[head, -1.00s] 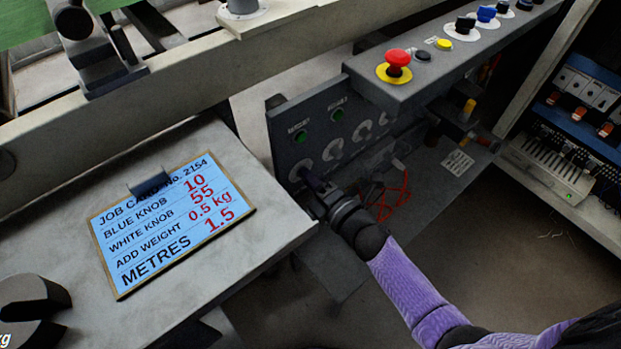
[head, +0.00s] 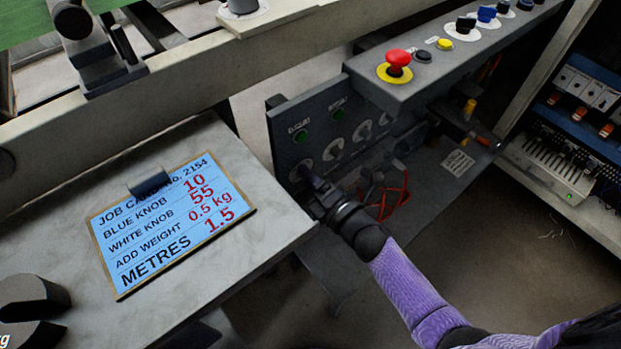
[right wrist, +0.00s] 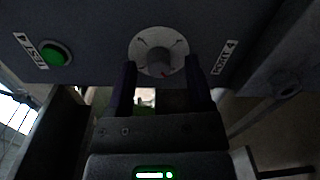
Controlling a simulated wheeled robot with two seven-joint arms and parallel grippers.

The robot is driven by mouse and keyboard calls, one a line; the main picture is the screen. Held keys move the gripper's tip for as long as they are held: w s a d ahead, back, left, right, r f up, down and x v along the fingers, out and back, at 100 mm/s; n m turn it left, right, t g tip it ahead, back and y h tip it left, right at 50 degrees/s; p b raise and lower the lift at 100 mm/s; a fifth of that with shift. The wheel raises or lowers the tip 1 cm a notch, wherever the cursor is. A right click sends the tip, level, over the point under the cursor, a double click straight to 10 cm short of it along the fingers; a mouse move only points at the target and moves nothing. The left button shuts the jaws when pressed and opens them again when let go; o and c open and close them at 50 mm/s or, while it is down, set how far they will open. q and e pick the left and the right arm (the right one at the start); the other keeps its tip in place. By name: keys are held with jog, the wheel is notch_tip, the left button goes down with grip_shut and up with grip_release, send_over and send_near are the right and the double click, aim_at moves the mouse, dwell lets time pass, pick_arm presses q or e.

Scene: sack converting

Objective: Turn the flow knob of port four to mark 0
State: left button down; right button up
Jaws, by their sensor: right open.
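The port four flow knob (right wrist: 160,57) is a grey round knob on a pale dial plate, beside a label ending in 4 in the right wrist view. A small red mark shows at its lower edge; the dial marks are too blurred to read. My right gripper (right wrist: 161,75) is open, with its dark fingertips at either side of the knob's lower part. I cannot tell whether they touch it. In the head view, my right gripper (head: 310,181) is at the nearest dial (head: 301,170) of the grey panel, hiding part of it. My left gripper is not in view.
A green button (right wrist: 56,53) labelled TEST 4 is beside the knob. More dials (head: 333,150) run along the panel. A control ledge with a red stop button (head: 398,60) overhangs it. Red wires (head: 390,203) lie behind my gripper. A pale table (head: 265,222) with a job card is left.

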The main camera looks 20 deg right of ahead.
jog(key=p+v, duration=0.3)
jog(key=v, duration=0.7)
